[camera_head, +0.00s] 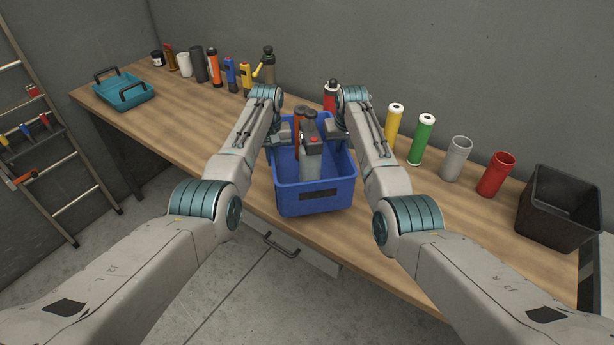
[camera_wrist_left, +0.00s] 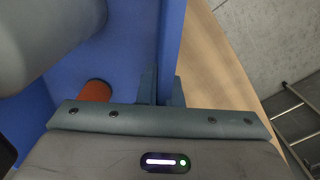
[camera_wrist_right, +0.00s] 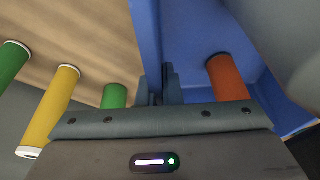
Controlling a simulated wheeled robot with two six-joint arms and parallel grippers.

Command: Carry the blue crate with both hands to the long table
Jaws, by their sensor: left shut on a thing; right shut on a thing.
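The blue crate (camera_head: 315,197) is in front of me over the long wooden table (camera_head: 190,125), near its front edge. I cannot tell whether its base touches the top. It looks level and holds a grey tool with a red button (camera_head: 311,160) and an orange-red cylinder (camera_head: 297,135). My left gripper (camera_head: 276,141) is shut on the crate's left wall, which shows in the left wrist view (camera_wrist_left: 172,35). My right gripper (camera_head: 337,130) is shut on the right wall, which shows in the right wrist view (camera_wrist_right: 147,35). My arms partly hide both grips.
A teal tray (camera_head: 123,94) and several bottles and tools stand on the table's left part. Yellow (camera_head: 393,122), green (camera_head: 421,140), grey (camera_head: 455,160) and red (camera_head: 495,176) cylinders and a black bin (camera_head: 556,210) stand right. A ladder (camera_head: 50,150) leans at the left wall.

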